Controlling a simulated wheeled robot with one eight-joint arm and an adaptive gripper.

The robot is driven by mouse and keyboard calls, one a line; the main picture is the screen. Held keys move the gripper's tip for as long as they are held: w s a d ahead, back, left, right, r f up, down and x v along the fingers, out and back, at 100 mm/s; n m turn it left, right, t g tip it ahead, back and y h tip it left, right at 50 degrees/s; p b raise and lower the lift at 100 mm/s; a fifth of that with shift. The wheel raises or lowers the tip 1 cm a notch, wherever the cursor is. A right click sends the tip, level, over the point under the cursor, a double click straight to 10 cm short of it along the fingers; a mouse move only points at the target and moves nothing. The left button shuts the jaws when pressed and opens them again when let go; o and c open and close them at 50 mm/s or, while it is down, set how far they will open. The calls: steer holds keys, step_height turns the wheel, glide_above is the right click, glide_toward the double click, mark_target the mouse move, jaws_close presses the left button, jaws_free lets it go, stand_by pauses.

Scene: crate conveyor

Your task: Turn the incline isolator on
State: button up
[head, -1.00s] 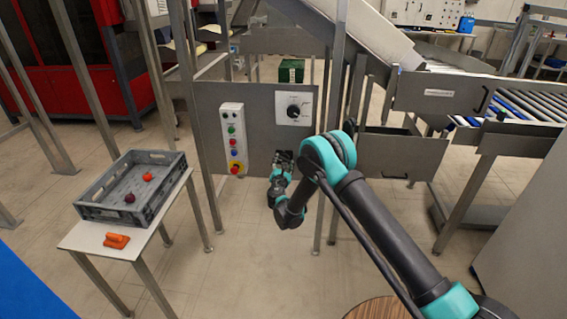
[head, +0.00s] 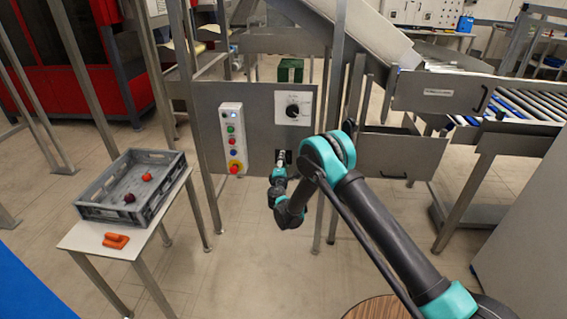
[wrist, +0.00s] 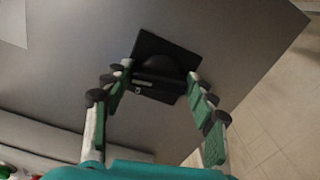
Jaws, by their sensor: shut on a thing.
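A black switch with a square plate and a raised handle is on the grey panel, below a white plate; I take it to be the incline isolator (wrist: 160,50). In the head view the isolator (head: 288,155) is small and partly behind my gripper (head: 281,161). In the wrist view my gripper (wrist: 160,80) has its fingers on both sides of the black handle, shut on it. The plate looks tilted in the wrist view. Any marking on the switch is too small to read.
The white plate (head: 305,97) with a black knob is above the switch. A button box (head: 232,138) with a red stop button is to its left. Upright posts (head: 332,140) stand right of the panel. A table with a grey crate (head: 90,211) stands at left.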

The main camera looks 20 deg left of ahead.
steer(key=shift+f+m, duration=0.1)
steer(key=shift+m, duration=1)
steer(key=o, duration=1.2)
steer(key=shift+c, duration=0.2)
steer(key=v, duration=0.7)
steer(key=shift+s+d, duration=0.15)
steer(key=shift+s, duration=0.1)
